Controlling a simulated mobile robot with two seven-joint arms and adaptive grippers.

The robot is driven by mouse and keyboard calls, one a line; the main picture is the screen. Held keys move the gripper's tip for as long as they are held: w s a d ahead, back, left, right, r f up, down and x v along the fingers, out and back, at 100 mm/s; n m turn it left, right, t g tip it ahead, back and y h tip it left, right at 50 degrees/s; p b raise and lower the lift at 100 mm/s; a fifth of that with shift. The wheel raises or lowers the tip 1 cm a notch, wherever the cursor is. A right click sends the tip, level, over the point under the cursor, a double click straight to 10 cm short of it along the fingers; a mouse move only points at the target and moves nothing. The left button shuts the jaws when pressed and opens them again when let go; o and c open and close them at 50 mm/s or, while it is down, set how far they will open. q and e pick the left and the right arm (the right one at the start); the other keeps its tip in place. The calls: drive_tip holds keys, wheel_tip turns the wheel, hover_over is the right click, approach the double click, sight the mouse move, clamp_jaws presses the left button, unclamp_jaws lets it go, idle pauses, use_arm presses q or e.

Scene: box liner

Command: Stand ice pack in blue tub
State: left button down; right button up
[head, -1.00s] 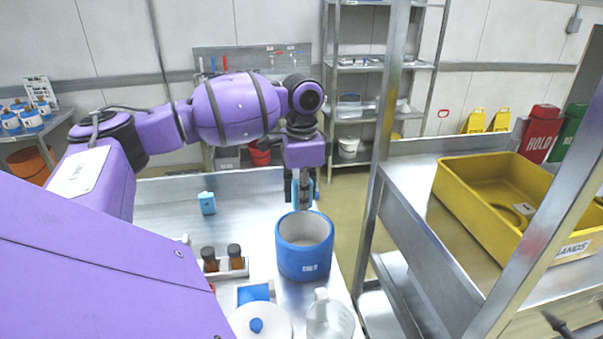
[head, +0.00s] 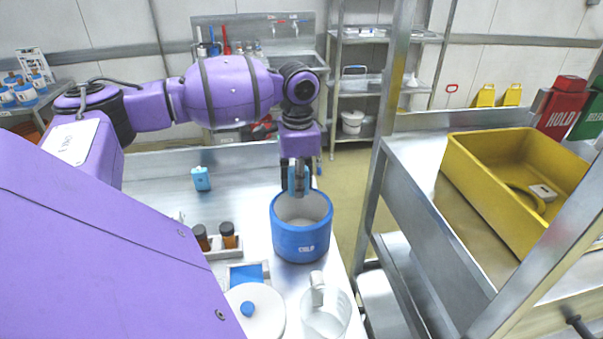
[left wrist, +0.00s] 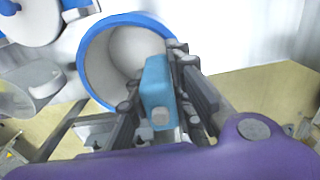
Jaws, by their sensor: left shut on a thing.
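The blue tub (head: 300,242), with a pale inside, stands on the metal table; its open mouth also shows in the left wrist view (left wrist: 88,62). My left gripper (head: 296,188) is above the tub's far rim, pointing down. It is shut on a light blue ice pack (left wrist: 158,90), which shows between the fingers in the head view (head: 299,178). The pack is upright over the tub's opening; I cannot tell whether its lower end is below the rim. A second small blue pack (head: 201,179) stands on the table to the left. My right gripper is not in view.
Near the tub are a rack with two brown bottles (head: 228,237), a white lid with a blue knob (head: 262,318) and a clear jug (head: 325,314). A metal post (head: 379,150) and a shelf with a yellow bin (head: 475,175) stand to the right.

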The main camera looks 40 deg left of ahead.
use_arm(q)
drive_tip(key=shift+f, duration=0.75)
hover_over(298, 226)
drive_tip(key=s, duration=0.2)
drive_tip(key=f, duration=0.5)
drive_tip(key=shift+w+d+f+b, duration=0.2)
drive_tip(key=shift+d+f+b, duration=0.1)
drive_tip(key=shift+d+b, duration=0.1)
drive_tip(key=f, duration=0.1)
drive_tip(key=w+f, duration=0.1)
drive_tip(key=f, duration=0.1)
drive_tip(key=shift+w+a+f, duration=0.2)
drive_tip(key=shift+a+f, duration=0.05)
drive_tip(key=shift+f, duration=0.05)
drive_tip(key=shift+w+f, duration=0.15)
drive_tip(key=shift+f, duration=0.15)
drive_tip(key=shift+s, duration=0.25)
drive_tip(key=shift+w+a, duration=0.1)
drive_tip(key=shift+a, duration=0.05)
drive_tip(key=c, duration=1.7)
unclamp_jaws()
drive_tip(key=o, duration=1)
drive_tip(key=shift+w+a+r, duration=0.1)
drive_tip(key=shift+w+r, duration=0.05)
drive_tip(key=shift+o, duration=0.2)
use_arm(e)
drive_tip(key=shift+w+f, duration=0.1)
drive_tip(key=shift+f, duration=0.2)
